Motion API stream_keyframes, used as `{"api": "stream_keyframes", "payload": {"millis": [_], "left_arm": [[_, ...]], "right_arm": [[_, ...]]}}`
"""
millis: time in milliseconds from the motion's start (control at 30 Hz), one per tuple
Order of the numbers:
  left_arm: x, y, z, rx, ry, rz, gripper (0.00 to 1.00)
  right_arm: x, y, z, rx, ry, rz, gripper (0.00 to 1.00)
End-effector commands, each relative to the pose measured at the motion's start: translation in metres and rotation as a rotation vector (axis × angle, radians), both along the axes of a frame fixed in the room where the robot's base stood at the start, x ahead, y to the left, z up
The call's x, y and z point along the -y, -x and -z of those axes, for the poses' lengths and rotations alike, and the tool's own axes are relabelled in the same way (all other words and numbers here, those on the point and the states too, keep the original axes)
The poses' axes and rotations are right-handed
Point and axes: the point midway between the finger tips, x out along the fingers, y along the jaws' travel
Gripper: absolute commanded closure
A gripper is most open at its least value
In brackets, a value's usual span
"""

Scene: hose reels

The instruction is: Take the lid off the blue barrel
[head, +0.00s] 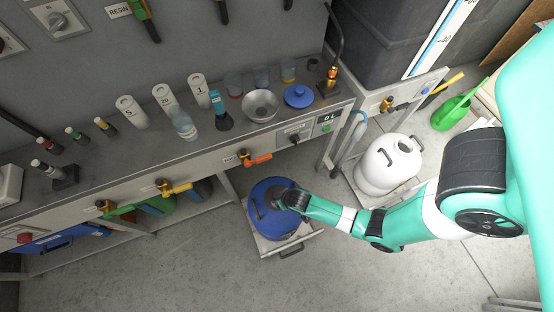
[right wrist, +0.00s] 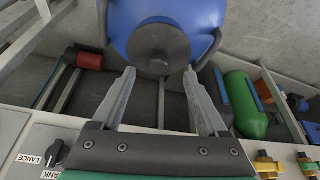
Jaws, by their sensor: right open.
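The blue barrel (head: 264,222) stands on a low platform (head: 292,246) on the floor, below the bench's front edge. In the right wrist view the barrel (right wrist: 202,15) is at the top, with dark handles at its sides. Its lid appears to be the round dark grey disc (right wrist: 158,48) on it. My right gripper (head: 288,200) is over the barrel in the head view and hides part of its top. In the right wrist view its fingers (right wrist: 160,74) are spread apart, just short of the disc, with nothing between them. My left gripper is not in view.
A bench (head: 130,162) with bottles and cups runs along the wall; valves with orange and yellow handles (head: 256,159) stick out from its front. A white barrel (head: 378,172) stands to the right. A green watering can (head: 452,110) is farther right. The front floor is clear.

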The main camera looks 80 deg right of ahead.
Motion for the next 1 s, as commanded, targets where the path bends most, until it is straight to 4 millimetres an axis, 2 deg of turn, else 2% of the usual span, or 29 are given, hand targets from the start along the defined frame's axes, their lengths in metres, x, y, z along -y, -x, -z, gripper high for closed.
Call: {"api": "stream_keyframes", "payload": {"millis": [33, 167, 467, 733, 767, 1000], "left_arm": [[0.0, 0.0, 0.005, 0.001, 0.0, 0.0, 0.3], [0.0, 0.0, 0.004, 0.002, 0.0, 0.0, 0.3], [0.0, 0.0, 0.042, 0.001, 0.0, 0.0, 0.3], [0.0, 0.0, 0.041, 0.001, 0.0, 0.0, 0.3], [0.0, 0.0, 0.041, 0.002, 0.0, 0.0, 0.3], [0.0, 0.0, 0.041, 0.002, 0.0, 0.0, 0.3]], "right_arm": [[0.001, -0.002, 0.007, 0.0, 0.0, 0.001, 0.23], [0.002, -0.003, 0.007, 0.0, 0.0, 0.0, 0.23], [0.018, -0.017, 0.05, -0.001, -0.001, 0.001, 0.23], [0.02, -0.02, 0.05, 0.001, 0.0, 0.0, 0.23], [0.02, -0.02, 0.05, 0.001, 0.0, 0.0, 0.25], [0.02, -0.019, 0.05, 0.001, -0.001, 0.0, 0.69]]}}
